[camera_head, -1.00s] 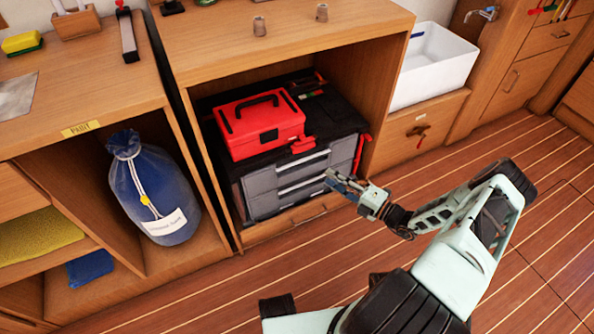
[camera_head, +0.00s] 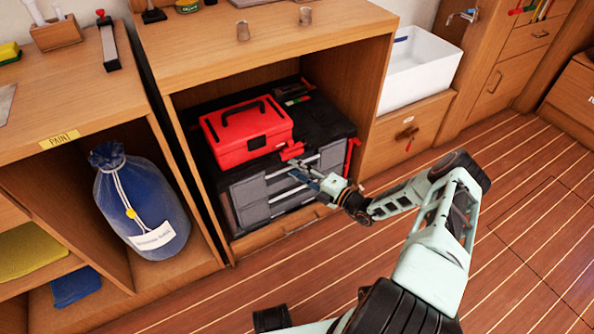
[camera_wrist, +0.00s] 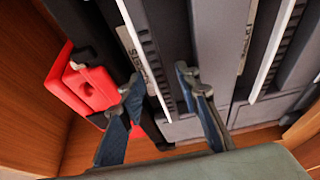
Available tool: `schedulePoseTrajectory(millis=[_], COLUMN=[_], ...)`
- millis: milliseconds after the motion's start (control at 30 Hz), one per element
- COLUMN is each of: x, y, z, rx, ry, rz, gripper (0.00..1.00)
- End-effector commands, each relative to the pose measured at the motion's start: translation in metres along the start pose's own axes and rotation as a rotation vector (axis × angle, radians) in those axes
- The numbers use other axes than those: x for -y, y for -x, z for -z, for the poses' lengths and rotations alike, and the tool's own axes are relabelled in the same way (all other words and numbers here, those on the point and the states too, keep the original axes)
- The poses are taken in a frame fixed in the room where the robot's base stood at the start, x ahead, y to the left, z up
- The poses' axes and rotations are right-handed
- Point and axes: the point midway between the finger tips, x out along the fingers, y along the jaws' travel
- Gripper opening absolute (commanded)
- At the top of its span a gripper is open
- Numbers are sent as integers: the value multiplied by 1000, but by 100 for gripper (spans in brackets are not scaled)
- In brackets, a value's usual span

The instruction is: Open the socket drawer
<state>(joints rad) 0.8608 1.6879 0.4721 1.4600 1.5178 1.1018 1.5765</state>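The grey drawer chest (camera_head: 240,196) stands inside the wooden cabinet, its stacked drawers looking shut. In the wrist view, a partly hidden label ending in "ETS" (camera_wrist: 131,50) is on the drawer nearest the red latch (camera_wrist: 88,88), apparently the top one. A pale handle bar (camera_wrist: 143,62) runs beside that label.
A red toolbox (camera_head: 245,133) sits on the chest. The cabinet's side wall (camera_head: 368,95) is close to the right. A blue bag (camera_head: 142,205) stands in the left compartment.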

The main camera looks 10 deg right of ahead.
Motion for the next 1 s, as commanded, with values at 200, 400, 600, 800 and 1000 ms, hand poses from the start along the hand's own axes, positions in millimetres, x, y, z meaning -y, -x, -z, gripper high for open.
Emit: schedulePoseTrajectory(millis=[200,400,600,800,1000], x=[0,0,0,0,-1], y=[0,0,0,1,11], z=[0,0,0,0,4], rx=[0,0,-1,-1,0], ry=[0,0,0,0,0], rz=[0,0,-1,-1,-1], gripper=[26,4,0,0,0])
